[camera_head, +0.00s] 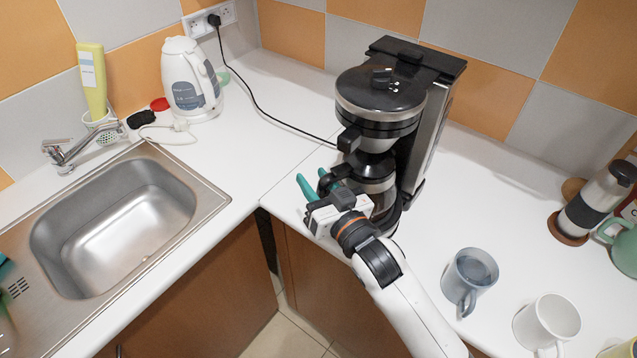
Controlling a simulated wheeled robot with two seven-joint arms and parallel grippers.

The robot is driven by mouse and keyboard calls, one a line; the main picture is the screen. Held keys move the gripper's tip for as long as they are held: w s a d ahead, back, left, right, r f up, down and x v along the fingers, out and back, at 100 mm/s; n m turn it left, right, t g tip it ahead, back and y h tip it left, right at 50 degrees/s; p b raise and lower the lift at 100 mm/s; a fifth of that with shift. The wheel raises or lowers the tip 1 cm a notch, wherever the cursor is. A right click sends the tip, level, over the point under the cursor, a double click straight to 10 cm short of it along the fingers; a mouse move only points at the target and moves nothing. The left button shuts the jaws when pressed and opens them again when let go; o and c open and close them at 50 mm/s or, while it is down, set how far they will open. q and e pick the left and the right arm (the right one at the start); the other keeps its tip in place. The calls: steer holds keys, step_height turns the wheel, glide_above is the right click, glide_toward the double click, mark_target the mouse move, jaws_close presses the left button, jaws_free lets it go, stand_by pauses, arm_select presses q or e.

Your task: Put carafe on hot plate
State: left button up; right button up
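The coffee machine (433,110) stands on the white counter with its black lid on top. The glass carafe (376,170), with a dark and metallic top, is inside the machine below the filter basket (380,122). The hot plate is hidden by the carafe and my arm, so I cannot tell whether the carafe rests on it. My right gripper (315,181) is at the carafe's left front, close to its dark handle area. Its teal fingertips are apart, with a gap between them. My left gripper does not show.
A blue-grey mug (469,278) and a white mug (547,322) stand at the right front. A French press (597,203) is further right. A sink (130,225) and white kettle (190,80) are at left. A black cord (257,100) crosses the counter.

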steer(key=shift+r, duration=0.25)
steer(key=b+v, duration=0.2)
steer(key=v, duration=1)
steer(key=shift+f, duration=0.15)
stand_by(0.8)
